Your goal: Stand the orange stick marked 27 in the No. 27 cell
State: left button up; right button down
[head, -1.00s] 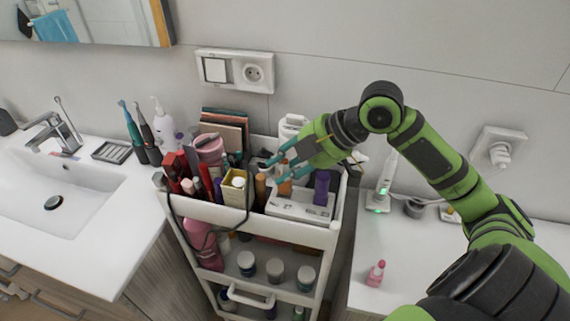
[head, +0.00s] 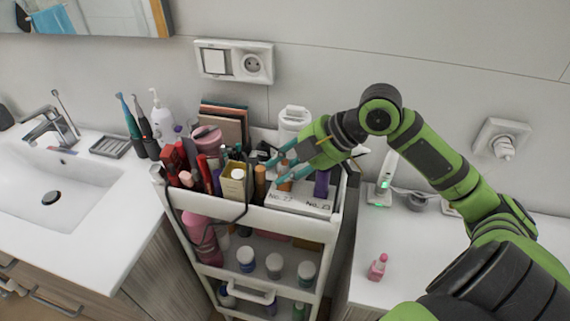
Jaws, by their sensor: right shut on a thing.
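The white holder block (head: 300,204) sits at the front right of the cart's top tray, with number labels on its front; the left label appears to read No. 27. A purple stick (head: 321,184) stands upright in its right part. My right gripper (head: 284,172) is shut on the orange stick (head: 285,184), upright at the block's left part, above the left label. Whether its foot is inside the cell or just above it cannot be told. The fingers hide its upper part, and its marking is unreadable. My left gripper is out of view.
A brown-orange stick (head: 260,182) and a yellow box (head: 234,184) with a bottle stand close left of the block. Red and dark tubes crowd the tray's left. The tray's white front rim (head: 250,214) runs before them. A pink bottle (head: 377,267) stands on the right counter.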

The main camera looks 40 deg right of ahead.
jog(key=shift+s+f+b, duration=0.1)
jog(key=shift+f+b, duration=0.3)
jog(key=shift+f, duration=0.25)
jog(key=c, duration=0.9)
grip_release()
jog(key=shift+o, duration=0.2)
jog(key=v, duration=1.2)
